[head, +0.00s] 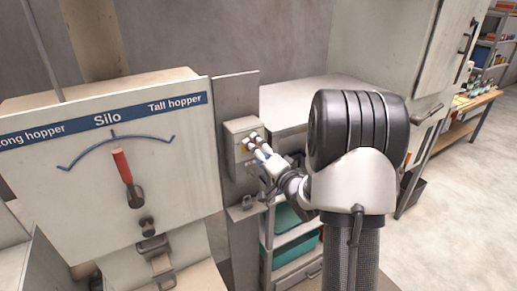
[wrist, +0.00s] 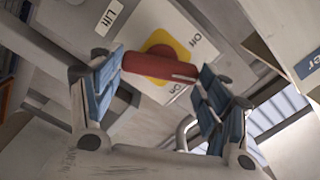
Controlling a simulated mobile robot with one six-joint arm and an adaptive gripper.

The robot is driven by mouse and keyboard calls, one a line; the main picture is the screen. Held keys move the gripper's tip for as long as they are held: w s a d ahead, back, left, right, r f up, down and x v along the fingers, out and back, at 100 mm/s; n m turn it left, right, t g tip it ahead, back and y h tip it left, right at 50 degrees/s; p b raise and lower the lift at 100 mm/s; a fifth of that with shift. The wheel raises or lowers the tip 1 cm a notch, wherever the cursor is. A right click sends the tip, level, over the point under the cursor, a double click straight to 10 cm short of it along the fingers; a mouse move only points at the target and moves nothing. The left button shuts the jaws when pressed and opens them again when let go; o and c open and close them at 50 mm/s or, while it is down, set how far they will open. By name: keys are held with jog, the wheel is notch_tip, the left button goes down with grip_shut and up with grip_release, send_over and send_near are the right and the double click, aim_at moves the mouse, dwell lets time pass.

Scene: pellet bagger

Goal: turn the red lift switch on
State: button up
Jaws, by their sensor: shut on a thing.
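The red lift switch (wrist: 160,72) is a red bar handle on a yellow disc (wrist: 168,50), on a pale plate beside a "Lift" label (wrist: 111,16). A white line on the handle's right end points toward the lower of two small position labels, whose wording I cannot read surely. My gripper (wrist: 165,92) has its blue-padded fingers on either side of the handle, shut on its ends. In the head view my gripper (head: 259,148) reaches the small switch box (head: 237,150) on the grey post, and its fingers hide most of the switch.
A silo panel (head: 75,135) with a red-handled lever (head: 122,166) stands left of the switch box. A shelf with teal bins (head: 294,218) is below my arm. A tall cabinet (head: 395,45) stands behind, and open floor (head: 465,190) lies at the right.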

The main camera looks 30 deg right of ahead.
jog(key=m+p, duration=0.1)
jog(key=m, duration=0.4)
jog(key=shift+f+p, duration=0.1)
jog(key=shift+p, duration=0.25)
jog(key=shift+m, duration=0.3)
jog(key=o, duration=1.1)
jog(key=shift+c, duration=0.2)
jog(key=s, duration=1.2)
jog(key=shift+a, duration=0.2)
